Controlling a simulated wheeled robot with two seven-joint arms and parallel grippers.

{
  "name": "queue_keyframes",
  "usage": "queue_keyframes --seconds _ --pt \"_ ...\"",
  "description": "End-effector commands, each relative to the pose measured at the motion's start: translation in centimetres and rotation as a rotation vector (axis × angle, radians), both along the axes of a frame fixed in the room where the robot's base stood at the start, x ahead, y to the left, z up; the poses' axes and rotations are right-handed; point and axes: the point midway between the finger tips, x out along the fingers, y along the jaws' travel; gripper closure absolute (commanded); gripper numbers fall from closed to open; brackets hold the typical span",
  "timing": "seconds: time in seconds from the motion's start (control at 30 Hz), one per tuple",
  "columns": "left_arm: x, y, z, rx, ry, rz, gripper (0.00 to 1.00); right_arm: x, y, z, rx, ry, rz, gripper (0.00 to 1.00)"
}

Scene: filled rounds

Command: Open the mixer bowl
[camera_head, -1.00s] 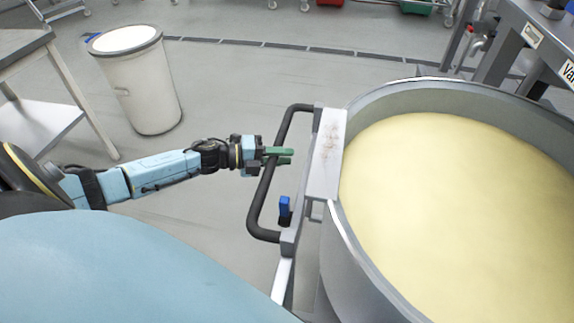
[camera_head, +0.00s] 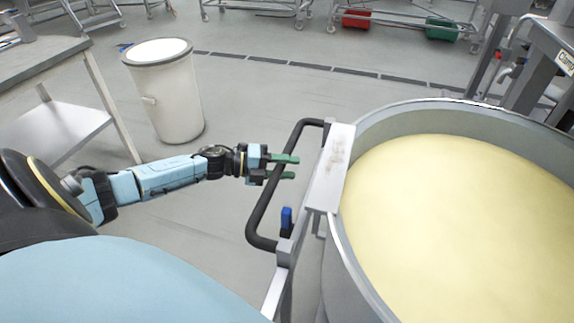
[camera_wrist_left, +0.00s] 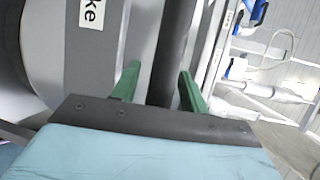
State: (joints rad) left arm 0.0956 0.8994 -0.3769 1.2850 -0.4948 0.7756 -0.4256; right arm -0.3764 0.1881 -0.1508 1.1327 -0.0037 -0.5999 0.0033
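The mixer bowl (camera_head: 345,250) is a large grey metal vessel at the right of the head view, full of pale yellow dough (camera_head: 450,220). A black handle bar (camera_head: 259,213) is fixed to its left side by a grey bracket (camera_head: 333,165). My left gripper (camera_head: 287,167) has green fingers and is at the bar's upper part. In the left wrist view the bar (camera_wrist_left: 170,60) runs between the two spread fingers (camera_wrist_left: 158,85), with gaps showing on both sides. My right gripper is out of view.
A blue knob (camera_head: 286,220) sits beside the lower end of the bar. A white bin (camera_head: 172,105) stands on the floor at upper left, near a metal table (camera_head: 50,58). Wheeled racks with red and green crates stand at the back. Floor between bin and bowl is clear.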

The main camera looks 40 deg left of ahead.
Motion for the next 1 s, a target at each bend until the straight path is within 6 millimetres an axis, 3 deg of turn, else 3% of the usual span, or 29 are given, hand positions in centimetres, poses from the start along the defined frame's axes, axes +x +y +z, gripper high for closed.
queue_keyframes --seconds 0.37,1.0 --pt "-0.5 0.4 0.0 -0.001 0.002 -0.001 0.55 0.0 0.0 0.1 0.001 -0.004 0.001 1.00" --pt "-8.7 8.6 2.2 0.000 0.003 0.000 0.55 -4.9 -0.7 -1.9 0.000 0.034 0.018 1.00"
